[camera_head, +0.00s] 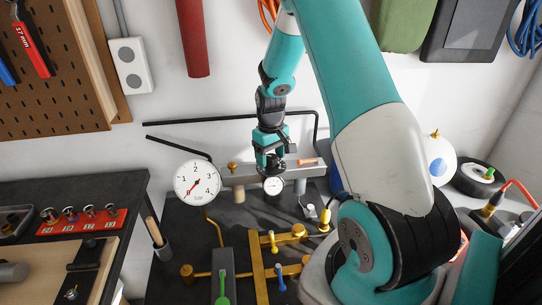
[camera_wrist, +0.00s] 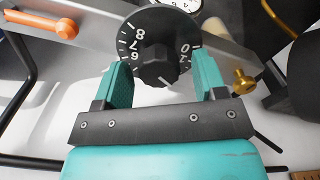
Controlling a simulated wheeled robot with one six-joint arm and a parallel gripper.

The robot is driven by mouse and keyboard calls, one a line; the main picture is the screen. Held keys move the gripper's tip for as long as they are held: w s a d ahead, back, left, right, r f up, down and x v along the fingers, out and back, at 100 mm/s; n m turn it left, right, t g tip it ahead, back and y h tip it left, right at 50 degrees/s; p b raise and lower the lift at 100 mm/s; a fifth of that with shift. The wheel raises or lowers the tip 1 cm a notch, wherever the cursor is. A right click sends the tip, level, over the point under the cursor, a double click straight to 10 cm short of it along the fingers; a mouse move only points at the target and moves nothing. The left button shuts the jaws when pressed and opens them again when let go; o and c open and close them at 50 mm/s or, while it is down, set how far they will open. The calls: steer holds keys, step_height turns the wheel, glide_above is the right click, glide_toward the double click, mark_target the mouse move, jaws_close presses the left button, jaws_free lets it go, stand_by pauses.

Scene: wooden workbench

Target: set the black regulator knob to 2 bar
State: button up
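The black regulator knob (camera_wrist: 157,64) has a faceted grip on a round black dial with white numerals. 8, 7 and 6 show on its left and 0 on its right. A short white line on the grip points down and slightly right in the wrist view. My gripper (camera_wrist: 160,66) is open, with one teal finger on each side of the grip and visible gaps. In the head view my gripper (camera_head: 270,163) hangs over the regulator and mostly hides the knob. The large white gauge (camera_head: 197,184) has a red needle pointing lower left, near 0.
A grey rail (camera_head: 306,170) carries the regulator, with an orange lever (camera_wrist: 42,22) and a brass fitting (camera_wrist: 243,82) beside the knob. A small gauge (camera_head: 273,187) sits just below my gripper. Yellow pipes and valves (camera_head: 258,262) stand in front.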

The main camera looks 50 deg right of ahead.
mark_target(271, 157)
step_height(271, 157, up, 17)
steer(key=b, duration=0.3)
steer(key=shift+r, duration=0.2)
steer(key=shift+s+a, duration=0.1)
stand_by(0.6)
